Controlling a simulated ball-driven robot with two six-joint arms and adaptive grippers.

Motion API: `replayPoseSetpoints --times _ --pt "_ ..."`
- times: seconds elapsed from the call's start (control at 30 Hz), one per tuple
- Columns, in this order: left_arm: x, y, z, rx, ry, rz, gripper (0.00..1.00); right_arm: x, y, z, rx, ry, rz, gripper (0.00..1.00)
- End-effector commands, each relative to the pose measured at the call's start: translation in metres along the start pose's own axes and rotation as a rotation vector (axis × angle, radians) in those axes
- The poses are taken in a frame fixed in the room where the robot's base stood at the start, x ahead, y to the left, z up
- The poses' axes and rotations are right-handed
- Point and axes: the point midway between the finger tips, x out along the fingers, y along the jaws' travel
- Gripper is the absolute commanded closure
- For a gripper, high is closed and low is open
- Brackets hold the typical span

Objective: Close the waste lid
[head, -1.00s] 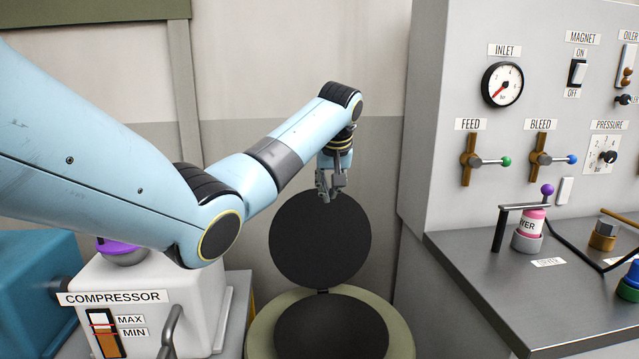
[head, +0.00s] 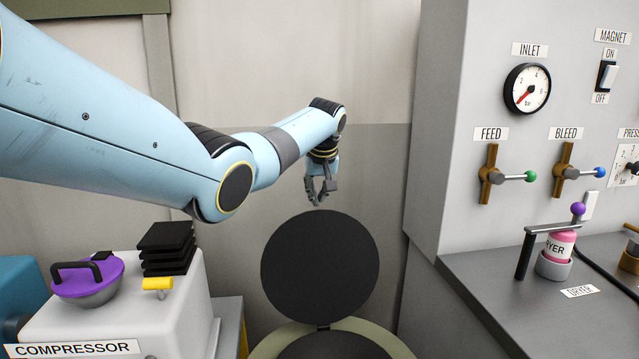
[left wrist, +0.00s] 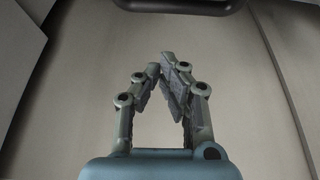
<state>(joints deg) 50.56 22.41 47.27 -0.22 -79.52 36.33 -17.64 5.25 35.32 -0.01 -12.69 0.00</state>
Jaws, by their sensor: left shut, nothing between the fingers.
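The waste lid (head: 320,267) is a round black disc standing upright, open, on its hinge at the rim of the waste bin (head: 378,333). The bin has an olive-green rim and a dark opening, cut off by the bottom edge of the head view. My left gripper (head: 317,203) is just above the lid's top edge, pointing down, and looks apart from it. In the left wrist view the fingers (left wrist: 160,70) meet at their tips with nothing between them. A dark curved edge shows at the top of that view; I cannot tell for sure what it is. My right gripper is not in view.
A white compressor (head: 140,305) with a purple cap (head: 88,278) and black stacked fins stands at lower left. A grey control panel (head: 455,110) with levers, and a counter (head: 480,280) with a pink dryer canister (head: 559,247), bound the right. A wall is behind the bin.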

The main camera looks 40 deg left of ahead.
Motion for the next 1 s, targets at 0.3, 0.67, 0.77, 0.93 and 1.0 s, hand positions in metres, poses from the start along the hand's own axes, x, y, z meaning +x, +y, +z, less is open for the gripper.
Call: replayPoseSetpoints --times 0.3,0.67,0.77,0.93,1.0 --pt "0.030 0.000 0.004 0.003 0.000 -0.001 1.00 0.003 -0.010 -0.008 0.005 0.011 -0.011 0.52" --pt "0.009 0.000 0.027 0.002 0.001 0.001 1.00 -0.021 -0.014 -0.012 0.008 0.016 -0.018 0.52" --pt "0.008 0.000 0.031 0.002 0.000 0.000 1.00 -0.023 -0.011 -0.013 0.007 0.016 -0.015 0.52" --pt "0.008 0.000 0.032 0.001 0.000 0.001 1.00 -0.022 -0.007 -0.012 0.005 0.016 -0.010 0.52" --pt "0.008 0.000 0.032 0.001 0.000 0.001 1.00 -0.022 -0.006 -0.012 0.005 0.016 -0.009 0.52"
